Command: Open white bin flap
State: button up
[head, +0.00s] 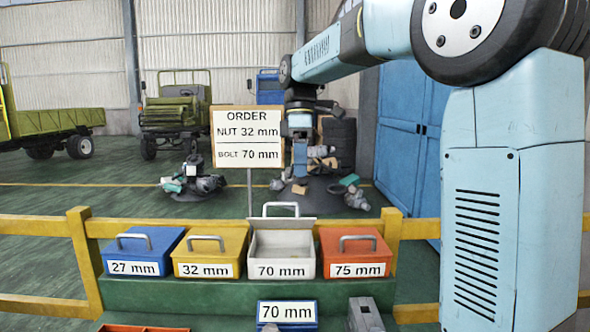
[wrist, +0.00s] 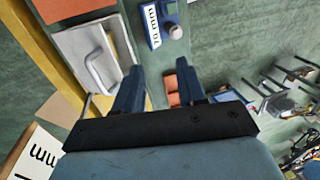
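The white bin (head: 281,269) labelled 70 mm stands third from left in a row on a green shelf. Its flap (head: 284,225) looks raised, with the handle (head: 281,205) well above the handles of the other bins and the grey inside showing beneath. In the wrist view the white flap (wrist: 75,45) and its handle (wrist: 93,72) show at the upper left. My gripper (wrist: 158,82) is open, with its two dark blue fingers apart and nothing between them. It is to the right of the handle in that view, not touching it.
Blue (head: 143,247), yellow (head: 209,250) and orange (head: 352,247) bins stand beside the white one. A blue 70 mm container (head: 287,313) and a grey block (head: 364,314) are in front. A yellow rail (head: 50,230) and an order sign (head: 248,139) stand behind.

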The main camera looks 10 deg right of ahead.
jog(key=shift+s+d+r, duration=0.1)
jog(key=shift+s+r, duration=0.15)
jog(key=shift+s, duration=0.35)
jog(key=shift+d, duration=0.1)
